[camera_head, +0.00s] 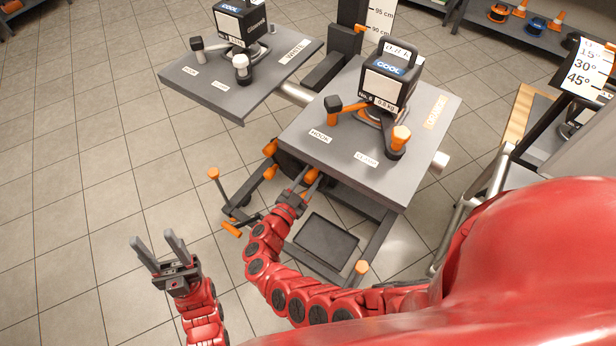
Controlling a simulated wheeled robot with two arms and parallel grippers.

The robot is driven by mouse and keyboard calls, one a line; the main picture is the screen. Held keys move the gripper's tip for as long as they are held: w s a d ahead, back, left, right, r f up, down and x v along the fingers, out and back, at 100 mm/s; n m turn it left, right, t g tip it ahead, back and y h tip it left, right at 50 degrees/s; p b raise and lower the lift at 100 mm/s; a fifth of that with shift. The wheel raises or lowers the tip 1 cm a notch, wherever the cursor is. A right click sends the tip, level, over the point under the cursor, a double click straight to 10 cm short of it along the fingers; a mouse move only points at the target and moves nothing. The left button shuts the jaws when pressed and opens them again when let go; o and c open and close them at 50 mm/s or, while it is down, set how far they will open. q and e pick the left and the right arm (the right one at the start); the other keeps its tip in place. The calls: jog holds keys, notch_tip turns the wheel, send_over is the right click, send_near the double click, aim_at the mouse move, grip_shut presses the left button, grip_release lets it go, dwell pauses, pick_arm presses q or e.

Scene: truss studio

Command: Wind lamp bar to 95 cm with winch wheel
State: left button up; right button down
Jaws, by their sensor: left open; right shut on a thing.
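The winch wheel (288,163) is dark with several orange knobs and sits partly hidden under the front edge of the ORANGE board. My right gripper (304,180) is shut on one orange knob of it. My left gripper (158,245) is open and empty over the floor at the lower left. A silver tube that looks like the lamp bar (296,94) shows between the two boards. The height scale (381,16) at the top reads 95 cm and 90 cm. An orange pointer (369,33) is near the 90 cm mark, but its exact reading is unclear.
The ORANGE board (330,130) and WHITE board (215,95) each carry a black COOL box and a small two-armed fitting. A low frame with orange-tipped bars (231,229) and a dark tray (325,249) are below. An angle scale (588,68) stands at right. Floor at left is clear.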

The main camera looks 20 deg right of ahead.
aim_at(323, 185)
jog(key=f+m+b, duration=0.2)
jog(key=b, duration=0.2)
jog(key=s+d+f+m+b, duration=0.1)
jog(key=f+m+b, duration=0.1)
jog(key=f+b, duration=0.1)
jog(key=s+f+m+b, duration=0.1)
jog(key=f+m+b, duration=0.2)
jog(key=b, duration=0.2)
jog(key=shift+d, duration=0.15)
jog(key=f+m+b, duration=0.2)
jog(key=b, duration=0.2)
jog(key=w+a+f+m+b, duration=0.1)
jog(key=f+m+b, duration=0.1)
jog(key=b, duration=0.3)
jog(key=w+f+m+b, duration=0.1)
jog(key=f+m+b, duration=0.1)
jog(key=m+b, duration=0.2)
jog(key=shift+a+b, duration=0.3)
jog(key=shift+b, duration=0.4)
jog(key=shift+w+a+m+b, duration=0.2)
jog(key=shift+w+m+b, duration=0.1)
jog(key=shift+m+b, duration=0.4)
jog(key=c, duration=0.6)
grip_release()
jog(key=shift+w, duration=0.1)
jog(key=shift+o, duration=0.7)
jog(key=shift+r, duration=0.1)
